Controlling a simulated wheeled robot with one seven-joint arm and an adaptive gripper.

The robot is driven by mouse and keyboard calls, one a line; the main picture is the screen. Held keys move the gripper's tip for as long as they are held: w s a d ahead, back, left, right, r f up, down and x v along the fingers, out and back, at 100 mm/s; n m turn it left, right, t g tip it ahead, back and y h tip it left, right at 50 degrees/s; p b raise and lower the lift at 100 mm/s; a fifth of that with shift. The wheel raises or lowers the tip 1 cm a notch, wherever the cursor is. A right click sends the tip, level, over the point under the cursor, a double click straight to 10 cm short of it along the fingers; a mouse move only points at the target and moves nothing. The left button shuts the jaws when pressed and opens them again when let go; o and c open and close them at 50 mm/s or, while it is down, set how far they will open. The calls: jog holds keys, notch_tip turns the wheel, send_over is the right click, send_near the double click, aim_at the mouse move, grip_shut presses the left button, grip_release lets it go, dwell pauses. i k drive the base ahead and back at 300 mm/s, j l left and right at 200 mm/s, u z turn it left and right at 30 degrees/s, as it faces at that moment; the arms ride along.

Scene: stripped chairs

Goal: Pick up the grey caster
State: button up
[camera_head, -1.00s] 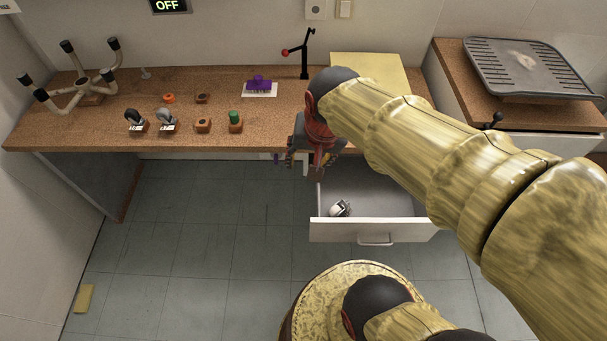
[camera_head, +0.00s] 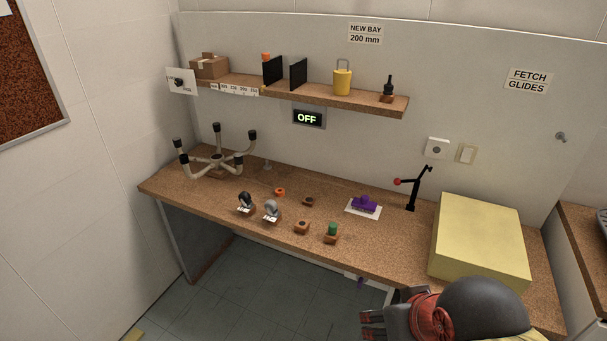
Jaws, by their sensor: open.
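The grey caster (camera_head: 271,209) stands on the cork-topped workbench near its front edge, with a small white label at its foot. A black caster (camera_head: 245,201) stands just to its left, also with a label. My gripper (camera_head: 370,325) is at the bottom of the head view, in front of the bench and well to the right of the grey caster. It is open, and I see nothing between its fingers. Its lower part is cut off by the frame edge.
An upturned chair base (camera_head: 217,161) stands at the bench's left end. Wooden blocks (camera_head: 301,227), one with a green piece (camera_head: 333,229), sit right of the caster. A purple object (camera_head: 364,203), a black stand (camera_head: 412,190) and a yellow box (camera_head: 480,240) are farther right. A shelf (camera_head: 330,95) hangs above.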

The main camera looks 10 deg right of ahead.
aim_at(272, 215)
jog(key=k, duration=0.45)
jog(key=u, duration=1.15)
jog(key=i+l, duration=0.25)
jog(key=i, duration=0.25)
jog(key=i+l, duration=0.25)
jog(key=i, duration=0.25)
jog(key=i+l, duration=0.25)
jog(key=i, duration=0.25)
jog(key=i+l, duration=0.25)
jog(key=i, duration=0.25)
